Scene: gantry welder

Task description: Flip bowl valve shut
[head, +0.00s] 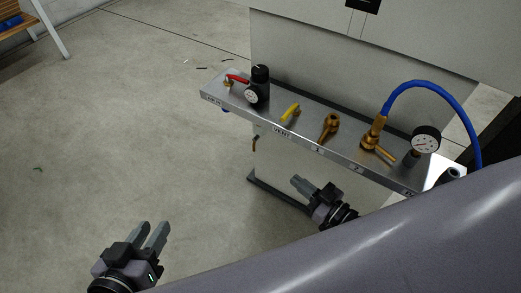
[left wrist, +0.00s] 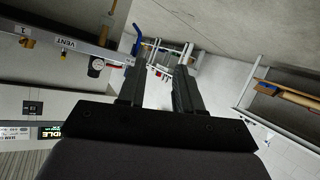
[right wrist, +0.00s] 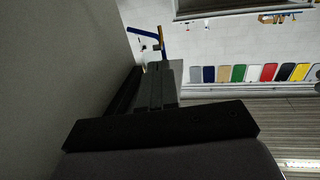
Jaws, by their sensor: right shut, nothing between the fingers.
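A metal valve shelf (head: 300,134) carries a red-lever valve (head: 237,79), a black regulator with a gauge (head: 260,85), and a yellow-lever valve (head: 291,112) by the VENT label. A small brass fitting (head: 254,144) hangs below the shelf; I cannot tell for sure which part is the bowl valve. My left gripper (head: 152,228) is open and empty, low and left of the shelf, apart from it. My right gripper (head: 301,186) is shut and empty, below the front edge of the shelf. The VENT label (left wrist: 65,43) shows in the left wrist view.
Brass valves (head: 328,127), a blue hose (head: 430,88) and a second gauge (head: 426,140) stand on the right of the shelf. A wooden bench (head: 15,24) is at the far left. The floor left of the shelf is mostly clear.

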